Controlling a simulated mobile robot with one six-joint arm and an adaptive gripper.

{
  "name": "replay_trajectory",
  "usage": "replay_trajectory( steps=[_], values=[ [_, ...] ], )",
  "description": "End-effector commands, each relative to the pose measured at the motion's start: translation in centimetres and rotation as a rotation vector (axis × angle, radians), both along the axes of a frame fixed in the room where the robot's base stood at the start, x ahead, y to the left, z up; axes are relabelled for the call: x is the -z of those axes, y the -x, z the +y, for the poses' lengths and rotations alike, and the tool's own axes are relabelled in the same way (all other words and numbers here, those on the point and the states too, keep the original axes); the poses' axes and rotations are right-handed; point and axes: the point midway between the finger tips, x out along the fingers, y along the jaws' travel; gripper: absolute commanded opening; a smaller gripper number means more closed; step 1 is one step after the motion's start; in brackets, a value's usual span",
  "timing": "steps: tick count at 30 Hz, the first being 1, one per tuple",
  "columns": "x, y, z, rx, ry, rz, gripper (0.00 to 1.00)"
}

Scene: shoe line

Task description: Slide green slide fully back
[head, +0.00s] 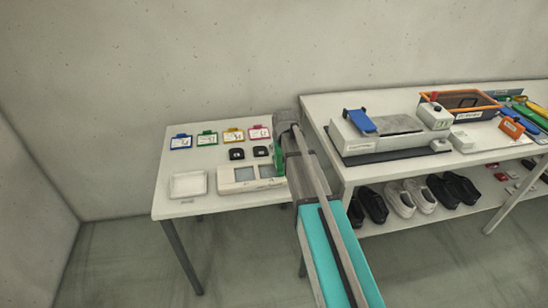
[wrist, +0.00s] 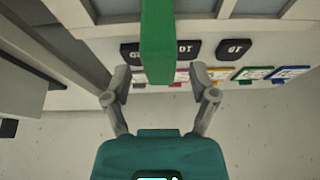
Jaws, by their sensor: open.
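The green slide (wrist: 158,40) is a long green bar in the wrist view, reaching from the top edge down between my fingertips. My gripper (wrist: 160,78) is open, with one finger on each side of the slide and a visible gap on both sides. In the head view the green slide (head: 279,160) shows as a small upright green piece at the right end of a white device (head: 238,187) with grey windows. My arm hides part of it there, and my fingers are hidden in that view. The slide's far end is out of the wrist view.
Black tags (head: 237,154) and coloured cards (head: 207,138) lie behind the device on the small white table (head: 165,207). A white tray (head: 188,184) is at left. The larger bench (head: 318,106) at right holds a grey machine (head: 380,132) and an orange-rimmed crate (head: 461,101).

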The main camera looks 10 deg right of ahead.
Motion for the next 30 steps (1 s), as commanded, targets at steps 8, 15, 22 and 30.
replay_trajectory(
  steps=[8,15,22,30],
  values=[
    [2.2,-0.8,0.0,0.000,0.000,0.000,0.74],
    [2.7,-1.1,0.0,0.000,0.000,0.000,0.74],
    [2.7,-1.1,0.0,-0.001,0.000,0.000,0.74],
    [2.7,-1.1,0.1,-0.001,0.000,0.000,0.45]
  ],
)
